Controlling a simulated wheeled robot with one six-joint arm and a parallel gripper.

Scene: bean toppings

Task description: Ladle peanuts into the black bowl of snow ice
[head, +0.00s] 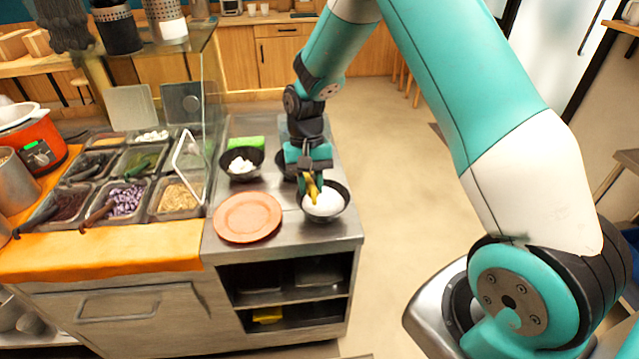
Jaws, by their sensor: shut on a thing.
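A black bowl (341,207) heaped with white snow ice (322,203) stands near the right edge of the steel counter. My gripper (311,176) is over its back left side, pointing down. It is shut on a yellow-brown utensil (312,189), which looks like a ladle and reaches down over the snow ice. I cannot tell whether it touches the ice or carries peanuts. A bin of tan bits, which look like peanuts (176,196), sits at the front right of the topping station.
An orange-brown plate (247,217) lies left of the bowl. A black bowl with white pieces (243,163) stands behind the plate. Another dark bowl (284,165) is partly hidden by my gripper. A clear glass guard (211,110) and a bin of purple toppings (126,201) are to the left.

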